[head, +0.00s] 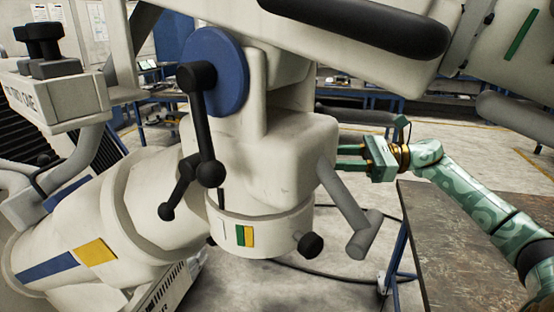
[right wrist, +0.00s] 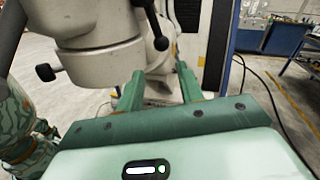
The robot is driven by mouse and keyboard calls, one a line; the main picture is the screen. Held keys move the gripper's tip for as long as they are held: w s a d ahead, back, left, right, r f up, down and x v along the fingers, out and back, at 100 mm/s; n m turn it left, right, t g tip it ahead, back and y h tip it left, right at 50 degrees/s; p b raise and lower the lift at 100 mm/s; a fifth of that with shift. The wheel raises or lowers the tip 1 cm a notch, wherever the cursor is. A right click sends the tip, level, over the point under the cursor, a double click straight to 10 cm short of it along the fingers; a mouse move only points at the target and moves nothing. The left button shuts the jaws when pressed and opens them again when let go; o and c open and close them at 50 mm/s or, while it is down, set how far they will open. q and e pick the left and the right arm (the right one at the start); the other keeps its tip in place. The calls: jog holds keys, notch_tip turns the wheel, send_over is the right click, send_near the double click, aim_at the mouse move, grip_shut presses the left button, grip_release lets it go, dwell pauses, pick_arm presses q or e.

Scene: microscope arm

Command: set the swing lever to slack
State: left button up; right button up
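On the white microscope arm head, a black lever (head: 205,125) with a ball end hangs from a blue disc (head: 214,72). A smaller black lever (head: 177,187) sits below left, and a grey T-handled lever (head: 350,212) at right. I cannot tell which is the swing lever. The right wrist view shows a black ball-ended lever (right wrist: 150,22) beyond the fingertips; I cannot match it to one in the head view. My right gripper (head: 340,157), also in the wrist view (right wrist: 160,85), is open and empty beside the housing; its tips are partly hidden in the head view. My left gripper is out of view.
The lower collar (head: 270,232) has green and yellow marks and a black knob (head: 310,243). A brown-topped table (head: 480,255) stands at right. A black padded bar (head: 360,25) crosses above. Cables lie on the floor.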

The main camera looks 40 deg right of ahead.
jog(key=p+x, duration=0.1)
jog(key=x, duration=1.3)
jog(key=shift+w+a+f, duration=0.15)
jog(key=shift+w+a, duration=0.1)
jog(key=shift+w, duration=0.05)
grip_shut()
